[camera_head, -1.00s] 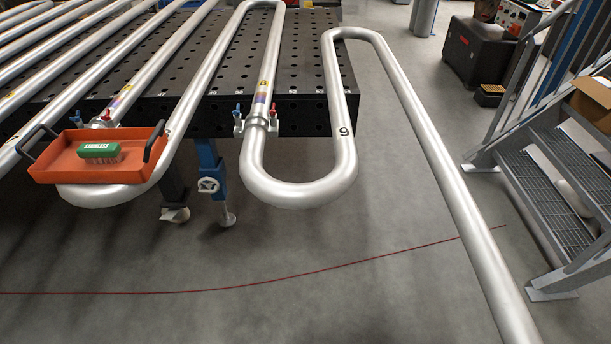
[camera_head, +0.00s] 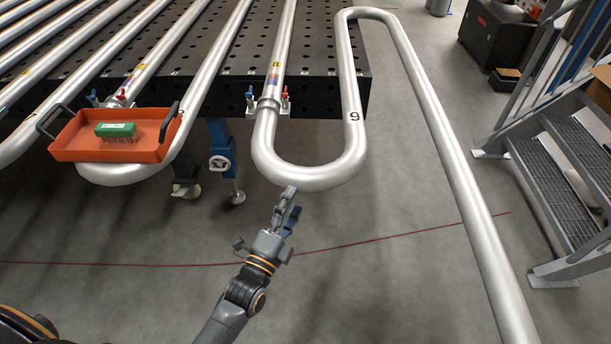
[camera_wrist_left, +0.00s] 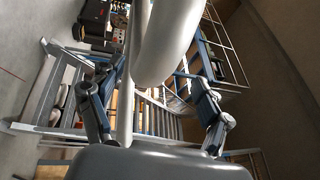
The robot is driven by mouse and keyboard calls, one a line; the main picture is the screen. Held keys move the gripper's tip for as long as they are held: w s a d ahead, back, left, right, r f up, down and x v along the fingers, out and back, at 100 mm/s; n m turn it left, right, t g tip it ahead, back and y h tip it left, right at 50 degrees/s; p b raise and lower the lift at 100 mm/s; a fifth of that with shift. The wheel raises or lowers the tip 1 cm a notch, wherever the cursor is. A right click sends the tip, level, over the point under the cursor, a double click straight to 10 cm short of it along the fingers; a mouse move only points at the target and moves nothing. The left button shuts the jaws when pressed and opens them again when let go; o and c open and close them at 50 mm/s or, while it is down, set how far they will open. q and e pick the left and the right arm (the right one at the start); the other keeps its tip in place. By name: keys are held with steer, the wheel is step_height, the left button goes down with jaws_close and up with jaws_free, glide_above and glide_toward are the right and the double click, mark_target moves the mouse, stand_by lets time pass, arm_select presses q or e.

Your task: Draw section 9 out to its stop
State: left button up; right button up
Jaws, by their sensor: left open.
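Section 9 (camera_head: 352,118) is a bright steel serpentine pipe with a black "9" on its straight leg. Its U-bend (camera_head: 310,178) hangs out past the near edge of the black perforated table. A clamp joint (camera_head: 268,104) with red and blue levers sits on its left leg. My left gripper (camera_head: 287,208) is just below and in front of the bend in the head view, open and empty. In the left wrist view its two fingers (camera_wrist_left: 153,110) stand apart with the pipe (camera_wrist_left: 168,40) ahead between them. My right gripper is not in view.
An orange tray (camera_head: 70,152) with a green brush (camera_head: 116,131) rests on the neighbouring bend at left. A long pipe leg (camera_head: 440,130) runs down the right side. Metal stairs (camera_head: 580,160) stand farther right. Grey floor with a red line (camera_head: 400,233) is open below.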

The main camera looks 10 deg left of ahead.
mark_target(303, 189)
arm_select(q)
steer(key=x, duration=0.7)
steer(key=shift+w+p, duration=0.2)
steer(key=shift+p, duration=0.15)
jaws_close()
steer(key=shift+s+d+p, duration=0.2)
steer(key=shift+s+p, duration=0.15)
steer(key=shift+p, duration=0.1)
steer(key=shift+s+f, duration=0.1)
steer(key=shift+s, duration=0.15)
steer(key=shift+s+d, duration=0.1)
steer(key=shift+s, duration=0.1)
jaws_free()
steer(key=shift+s, duration=0.15)
